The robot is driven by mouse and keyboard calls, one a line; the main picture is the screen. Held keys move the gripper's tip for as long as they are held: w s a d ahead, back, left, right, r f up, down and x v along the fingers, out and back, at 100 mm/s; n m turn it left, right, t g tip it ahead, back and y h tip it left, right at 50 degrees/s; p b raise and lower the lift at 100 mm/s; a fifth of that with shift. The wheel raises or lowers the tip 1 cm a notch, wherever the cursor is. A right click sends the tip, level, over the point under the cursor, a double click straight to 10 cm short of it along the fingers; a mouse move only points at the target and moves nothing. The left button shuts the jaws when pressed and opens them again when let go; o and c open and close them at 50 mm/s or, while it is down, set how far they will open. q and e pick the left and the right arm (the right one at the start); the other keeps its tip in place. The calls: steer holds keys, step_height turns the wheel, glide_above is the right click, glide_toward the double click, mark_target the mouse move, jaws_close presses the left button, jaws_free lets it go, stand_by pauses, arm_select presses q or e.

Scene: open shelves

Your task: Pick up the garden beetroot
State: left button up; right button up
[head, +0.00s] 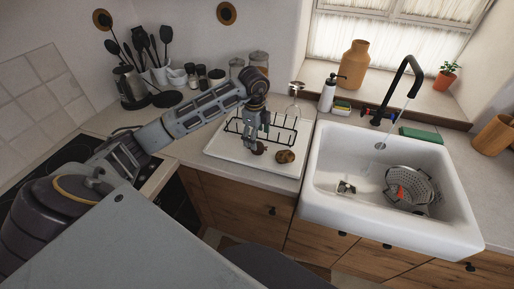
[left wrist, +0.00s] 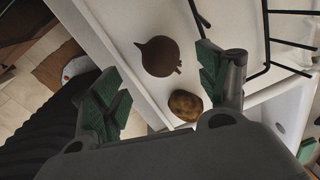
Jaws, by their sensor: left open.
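The garden beetroot (head: 258,149) is a dark, round root lying on the white draining tray (head: 228,152). In the left wrist view the beetroot (left wrist: 158,56) shows a pointed tip and a short stem end. My left gripper (head: 262,134) hangs above the tray, close over the beetroot. Its jaws are open and empty; in the left wrist view the beetroot appears between and beyond the green-padded fingers (left wrist: 156,78). My right gripper is not in view.
A brown potato (head: 285,156) lies just right of the beetroot, and near the right finger in the left wrist view (left wrist: 186,105). A black wire rack (head: 290,134) stands behind on the tray. The white sink (head: 330,205) with a metal colander (head: 412,187) is to the right.

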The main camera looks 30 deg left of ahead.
arm_select(q)
steer(key=shift+f, duration=1)
steer(key=shift+f, duration=0.1)
steer(key=shift+w+f+p, duration=0.1)
steer(key=shift+f+p, duration=0.3)
steer(key=shift+f, duration=0.15)
steer(key=shift+w+a+f+p, duration=0.15)
steer(key=shift+f+p, duration=0.3)
steer(key=shift+f, duration=1.5)
steer(key=shift+c, duration=0.4)
steer(key=c, duration=1.1)
steer(key=shift+o, duration=0.2)
steer(key=shift+w+r, duration=0.1)
